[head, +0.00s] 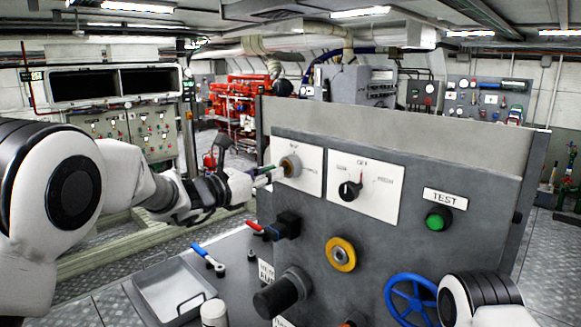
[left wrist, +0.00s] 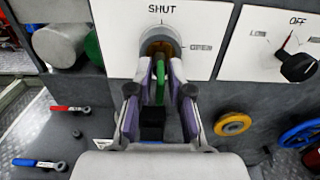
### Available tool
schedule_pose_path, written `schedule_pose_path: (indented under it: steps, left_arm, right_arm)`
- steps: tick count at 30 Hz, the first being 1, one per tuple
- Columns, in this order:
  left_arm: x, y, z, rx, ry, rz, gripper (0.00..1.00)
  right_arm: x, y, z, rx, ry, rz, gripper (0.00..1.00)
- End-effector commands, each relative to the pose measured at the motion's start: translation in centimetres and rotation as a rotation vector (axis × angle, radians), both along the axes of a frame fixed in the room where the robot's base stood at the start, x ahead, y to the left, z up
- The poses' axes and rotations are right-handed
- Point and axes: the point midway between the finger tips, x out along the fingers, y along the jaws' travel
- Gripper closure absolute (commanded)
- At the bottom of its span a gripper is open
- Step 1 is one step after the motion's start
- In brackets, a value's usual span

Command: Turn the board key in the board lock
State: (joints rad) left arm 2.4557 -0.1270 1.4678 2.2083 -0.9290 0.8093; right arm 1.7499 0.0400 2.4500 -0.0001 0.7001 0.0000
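The board key (left wrist: 160,80) has a green head, seen nearly edge-on and upright below the SHUT mark, in front of the lock. My left gripper (left wrist: 161,75) has one fingertip on each side of the key head, close to it. Whether both pads touch it is unclear. In the head view my left gripper (head: 266,176) reaches the lock from the left. My right gripper is out of view.
To the right are a black selector knob (head: 350,190), a green TEST button (head: 438,219), a yellow ring (head: 341,254) and a blue handwheel (head: 411,299). A metal tray (head: 150,290) lies lower left.

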Motion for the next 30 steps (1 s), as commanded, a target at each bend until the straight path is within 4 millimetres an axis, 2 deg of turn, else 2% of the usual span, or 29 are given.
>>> schedule_pose_path:
  steps: [6, 9, 30]
  left_arm:
    - [-0.01, 0.01, 0.01, 0.004, -0.004, 0.0, 1.0]
    - [-0.01, 0.01, 0.01, 0.068, -0.068, 0.0, 1.0]
    - [-0.01, 0.03, -0.05, 1.179, -1.175, 0.003, 1.0]
  right_arm:
    - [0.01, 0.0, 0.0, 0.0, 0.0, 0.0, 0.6]
    - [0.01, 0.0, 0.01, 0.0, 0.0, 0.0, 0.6]
    - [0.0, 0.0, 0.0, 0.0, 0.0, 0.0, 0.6]
